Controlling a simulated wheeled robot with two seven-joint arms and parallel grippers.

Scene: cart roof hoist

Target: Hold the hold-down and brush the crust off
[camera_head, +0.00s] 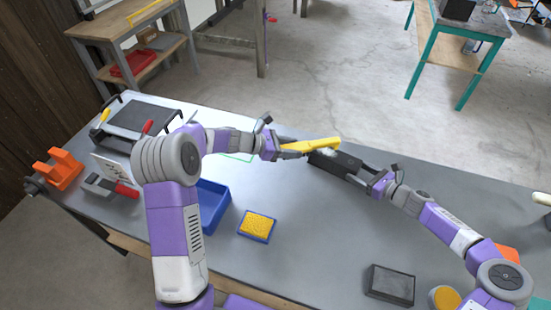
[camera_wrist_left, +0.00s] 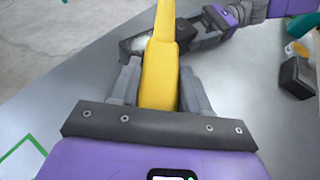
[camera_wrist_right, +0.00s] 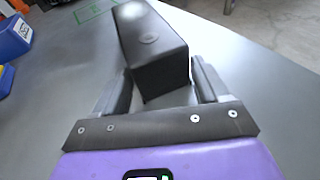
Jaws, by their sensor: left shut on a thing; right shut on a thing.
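A yellow-handled brush (camera_head: 312,145) is shut in my left gripper (camera_head: 283,151); its handle also shows between the fingers in the left wrist view (camera_wrist_left: 160,75). The brush reaches over the near-left end of the hold-down (camera_head: 345,161), a long dark block. My right gripper (camera_head: 374,182) is shut on the other end of the hold-down, which also fills the space between the fingers in the right wrist view (camera_wrist_right: 155,60). A pale crust patch (camera_wrist_left: 138,43) shows on the hold-down beside the brush. Whether the bristles touch it is hidden.
On the grey table (camera_head: 310,230) are a blue tray (camera_head: 213,208), a yellow pad in a blue frame (camera_head: 257,225) and a dark box (camera_head: 390,284). An orange bracket (camera_head: 60,168) and a black-framed fixture (camera_head: 135,118) stand at the left. The table's middle is clear.

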